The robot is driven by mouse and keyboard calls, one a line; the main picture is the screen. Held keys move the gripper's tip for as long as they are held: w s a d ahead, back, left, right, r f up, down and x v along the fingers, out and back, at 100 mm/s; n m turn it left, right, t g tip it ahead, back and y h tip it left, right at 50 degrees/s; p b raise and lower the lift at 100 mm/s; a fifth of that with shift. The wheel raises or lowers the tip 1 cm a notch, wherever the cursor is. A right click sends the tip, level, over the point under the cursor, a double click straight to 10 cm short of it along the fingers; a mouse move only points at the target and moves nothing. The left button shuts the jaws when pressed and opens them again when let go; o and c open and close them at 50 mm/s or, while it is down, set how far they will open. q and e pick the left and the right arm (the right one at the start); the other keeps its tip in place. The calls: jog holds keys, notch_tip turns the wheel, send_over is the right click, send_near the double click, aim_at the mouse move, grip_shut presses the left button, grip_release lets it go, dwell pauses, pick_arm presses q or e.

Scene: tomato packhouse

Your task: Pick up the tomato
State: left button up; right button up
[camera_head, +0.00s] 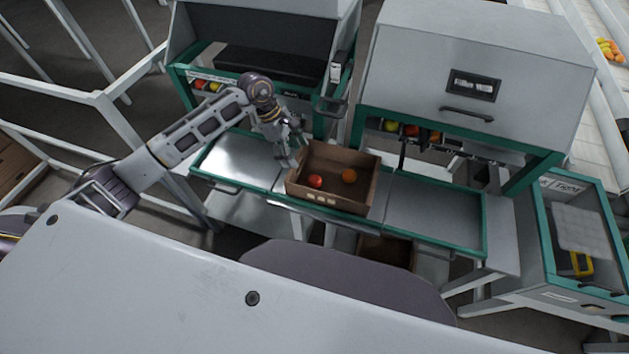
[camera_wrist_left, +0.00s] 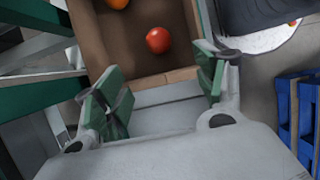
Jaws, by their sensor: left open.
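A red tomato (camera_head: 315,181) lies in a brown crate (camera_head: 345,205) on the metal bench, left of an orange tomato (camera_head: 349,176). In the left wrist view the red tomato (camera_wrist_left: 159,40) lies near the crate's near wall (camera_wrist_left: 168,78), and the orange one (camera_wrist_left: 117,3) is cut off at the top edge. My right gripper is not in view.
The bench's bare metal top (camera_head: 430,215) is free right of the crate. Two grey machines stand behind, the right one (camera_head: 480,70) close to the crate. A green-edged bin (camera_head: 560,295) stands at right. White frame rails (camera_head: 100,100) are at left.

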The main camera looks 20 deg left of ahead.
pick_arm(q)
jog(key=b, duration=0.3)
send_over(311, 177)
jog(key=a, duration=0.3)
notch_tip(311, 177, down, 7)
jog(key=shift+d+r, duration=0.15)
jog(key=shift+r, duration=0.05)
jog(key=shift+d+f, duration=0.25)
jog(key=shift+f, duration=0.3)
jog(key=shift+d+f, duration=0.1)
jog(key=shift+f, duration=0.2)
jog(key=shift+d+f+b, duration=0.35)
jog(key=shift+f+b, duration=0.1)
jog(key=shift+f, duration=0.05)
jog(key=shift+x, duration=0.9)
jog(key=shift+d+f+b, duration=0.2)
jog(key=shift+f+b, duration=0.1)
jog(key=shift+b, duration=0.15)
jog(key=shift+d+f, duration=0.2)
jog(key=shift+f, duration=0.35)
jog(key=shift+c, duration=0.3)
jog(key=c, duration=0.5)
jog(key=shift+c, duration=1.2)
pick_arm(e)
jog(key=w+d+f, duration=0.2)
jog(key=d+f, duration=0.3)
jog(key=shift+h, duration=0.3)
